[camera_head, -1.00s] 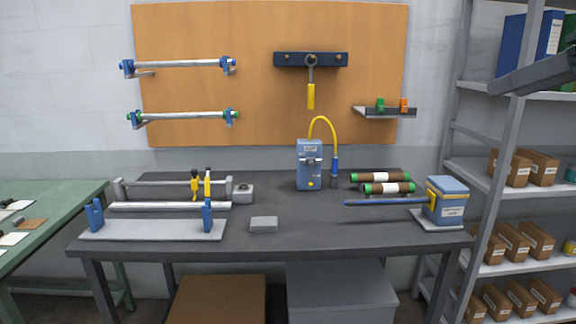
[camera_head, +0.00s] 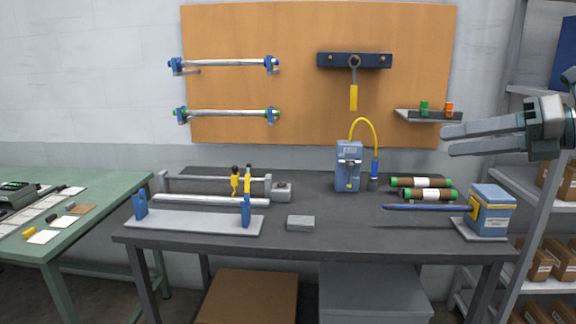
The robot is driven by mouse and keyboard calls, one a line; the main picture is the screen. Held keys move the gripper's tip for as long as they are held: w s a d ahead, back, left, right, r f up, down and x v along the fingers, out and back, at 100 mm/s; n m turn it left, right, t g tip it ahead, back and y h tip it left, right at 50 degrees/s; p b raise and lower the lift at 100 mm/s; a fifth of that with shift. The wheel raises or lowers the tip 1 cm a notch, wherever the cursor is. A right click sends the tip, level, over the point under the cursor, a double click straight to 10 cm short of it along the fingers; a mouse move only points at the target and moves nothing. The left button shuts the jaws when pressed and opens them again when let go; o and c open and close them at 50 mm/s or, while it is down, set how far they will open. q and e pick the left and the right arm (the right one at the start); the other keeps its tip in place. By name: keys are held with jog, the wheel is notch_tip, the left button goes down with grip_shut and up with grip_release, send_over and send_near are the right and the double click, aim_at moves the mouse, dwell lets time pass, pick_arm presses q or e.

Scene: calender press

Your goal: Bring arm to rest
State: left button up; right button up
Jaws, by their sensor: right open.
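My right gripper (camera_head: 452,142) comes in from the right edge, in front of the shelving and over the right end of the dark workbench (camera_head: 345,236). Its two grey fingers point left with a gap between them, and they hold nothing. It is above the blue box (camera_head: 491,208) and to the right of the small wall shelf (camera_head: 428,116), apart from both in the picture. My left gripper is not in view.
The bench holds a roller frame (camera_head: 215,183), a grey base with blue posts (camera_head: 190,226), a grey block (camera_head: 300,223), a blue unit (camera_head: 348,166) and green-ended rolls (camera_head: 428,194). A pegboard (camera_head: 310,25) hangs behind. Shelving (camera_head: 541,205) stands right, a green table (camera_head: 125,188) left.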

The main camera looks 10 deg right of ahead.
jog(key=w+f+m+t+y, duration=0.25)
jog(key=w+f+m, duration=0.4)
jog(key=f, duration=0.55)
jog(key=w+f+m+t+y, duration=0.1)
jog(key=w+f+m+t, duration=0.2)
jog(key=w+f+m, duration=0.55)
notch_tip(320, 180, down, 35)
jog(key=s+m+h, duration=0.3)
jog(key=m+h, duration=0.6)
jog(key=m, duration=0.1)
jog(key=s+a+f+m+g+h, duration=0.1)
jog(key=s+a+f+m+g, duration=0.15)
jog(key=s+f, duration=0.45)
jog(key=s+a+f+m+g+h, duration=0.1)
jog(key=s+a+f, duration=0.25)
jog(key=f, duration=0.75)
jog(key=s+a+f+m+g+h, duration=0.1)
jog(key=s+a+f+m, duration=0.3)
jog(key=f, duration=0.6)
jog(key=s+a+f+g, duration=0.2)
jog(key=s+a+f, duration=0.2)
jog(key=s, duration=0.3)
jog(key=s+a+f+g, duration=0.2)
jog(key=s+a+f, duration=0.3)
jog(key=s, duration=0.3)
jog(key=s+a+f+m+g, duration=0.1)
jog(key=s+a+f+g, duration=0.1)
jog(key=s+a+f, duration=0.3)
jog(key=s, duration=0.3)
jog(key=shift+f+y, duration=0.35)
